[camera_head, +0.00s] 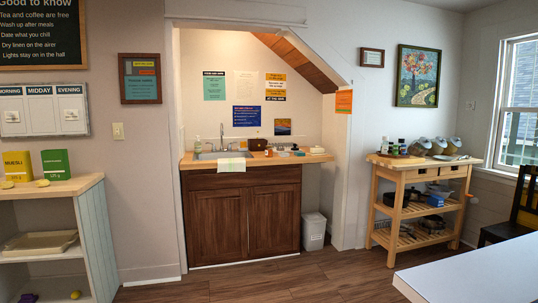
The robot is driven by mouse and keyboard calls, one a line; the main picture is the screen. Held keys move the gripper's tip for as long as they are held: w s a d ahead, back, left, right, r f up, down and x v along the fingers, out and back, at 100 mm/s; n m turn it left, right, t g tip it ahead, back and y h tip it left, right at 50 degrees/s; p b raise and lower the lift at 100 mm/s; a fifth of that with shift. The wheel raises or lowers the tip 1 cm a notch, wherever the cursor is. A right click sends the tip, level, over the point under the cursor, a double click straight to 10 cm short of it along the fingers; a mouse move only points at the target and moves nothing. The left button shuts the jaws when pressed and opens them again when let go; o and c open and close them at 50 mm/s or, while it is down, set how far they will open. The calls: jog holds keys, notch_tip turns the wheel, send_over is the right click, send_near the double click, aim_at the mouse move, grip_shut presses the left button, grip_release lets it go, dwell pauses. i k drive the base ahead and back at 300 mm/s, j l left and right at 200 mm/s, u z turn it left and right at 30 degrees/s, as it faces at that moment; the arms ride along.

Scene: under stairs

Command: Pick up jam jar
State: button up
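I cannot make out a jam jar for certain at this distance. Several small dark and pale containers (401,147) stand at the back left of the wooden cart's top, too small to tell apart. Small items (269,152) also sit on the counter right of the sink, beside a brown object (257,144). My gripper is not in view.
The wooden cart (399,174) stands at the right, with grey bins on top and pots below. A sink counter (190,161) fills the niche. A white table (480,272) takes the front right, a shelf unit (98,237) the left. The middle floor is clear.

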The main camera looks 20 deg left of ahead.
aim_at(268, 150)
jog(key=i+j+u, duration=0.35)
jog(key=i, duration=0.15)
jog(key=i+j+u, duration=0.15)
jog(key=i+u, duration=0.15)
jog(key=i, duration=0.2)
jog(key=i+j+u, duration=0.1)
jog(key=i+u, duration=0.25)
jog(key=i, duration=2.05)
jog(key=i+j+z, duration=0.1)
jog(key=i+z, duration=0.2)
jog(key=i, duration=0.2)
jog(key=i+j+z, duration=0.3)
jog(key=i, duration=0.15)
jog(key=i+j+z, duration=0.35)
jog(key=i, duration=0.15)
jog(key=l, duration=0.1)
